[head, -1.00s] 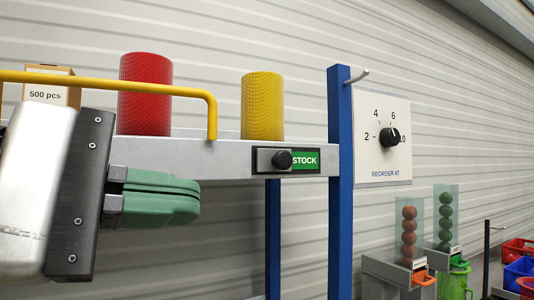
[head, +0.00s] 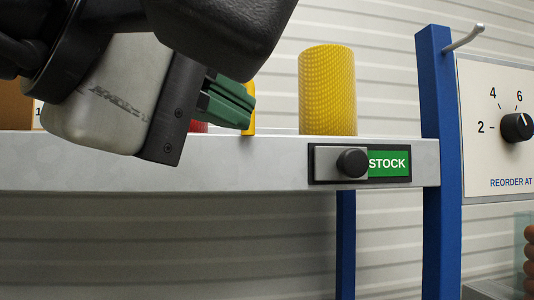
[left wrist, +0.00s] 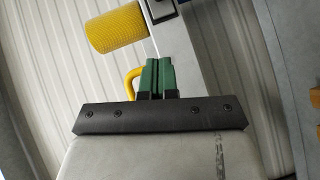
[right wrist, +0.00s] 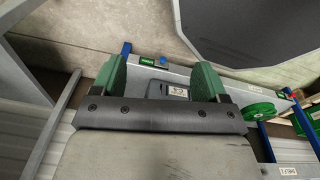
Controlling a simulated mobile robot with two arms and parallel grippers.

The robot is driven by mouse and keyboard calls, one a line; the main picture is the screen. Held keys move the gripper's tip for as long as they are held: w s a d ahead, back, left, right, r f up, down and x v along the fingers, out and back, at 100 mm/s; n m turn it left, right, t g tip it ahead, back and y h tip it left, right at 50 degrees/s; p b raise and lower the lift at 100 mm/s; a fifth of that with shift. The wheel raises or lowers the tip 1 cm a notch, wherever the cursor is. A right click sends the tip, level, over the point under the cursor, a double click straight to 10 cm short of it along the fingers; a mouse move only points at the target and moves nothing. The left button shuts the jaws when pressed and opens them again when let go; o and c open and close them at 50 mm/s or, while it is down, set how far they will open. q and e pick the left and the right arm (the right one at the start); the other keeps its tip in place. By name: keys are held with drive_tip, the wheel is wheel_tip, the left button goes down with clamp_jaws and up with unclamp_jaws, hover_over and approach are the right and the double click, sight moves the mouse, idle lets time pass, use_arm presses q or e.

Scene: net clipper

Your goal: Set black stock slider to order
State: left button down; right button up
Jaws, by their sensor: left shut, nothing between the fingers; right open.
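The black stock slider knob (head: 352,162) sits on a grey plate in a black frame on the shelf's front edge. The plate covers the left part of the frame, and a green STOCK label (head: 388,163) shows to its right. My left gripper (head: 240,104) is shut and empty, up and to the left of the slider, in front of the shelf. Its green fingers (left wrist: 157,76) are together in the left wrist view, where part of a black frame shows at the top. My right gripper (right wrist: 160,80) is open, seen only in the right wrist view.
A yellow roll (head: 327,90) stands on the shelf (head: 240,176) above the slider. A blue post (head: 440,200) with a hook and a REORDER AT dial (head: 516,127) are to the right. The space before and below the slider is clear.

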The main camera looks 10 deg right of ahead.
use_arm(q)
drive_tip(key=p, duration=0.4)
approach(324, 154)
drive_tip(key=w, duration=0.2)
drive_tip(key=d+p, duration=0.1)
drive_tip(key=d+f, duration=0.1)
drive_tip(key=d, duration=0.1)
drive_tip(key=w+d+p, duration=0.1)
drive_tip(key=shift+d+f+p, duration=0.3)
drive_tip(key=shift+d+p, duration=0.05)
drive_tip(key=shift+d, duration=0.05)
drive_tip(key=shift+s+d+f, duration=0.1)
drive_tip(key=shift+s+d, duration=0.05)
drive_tip(key=shift+d, duration=0.1)
drive_tip(key=shift+a, duration=0.15)
use_arm(e)
wheel_tip(324, 154, up, 7)
drive_tip(key=s+a, duration=0.2)
drive_tip(key=shift+f, duration=0.2)
use_arm(q)
drive_tip(key=shift+f, duration=0.1)
use_arm(e)
drive_tip(key=shift+f, duration=0.1)
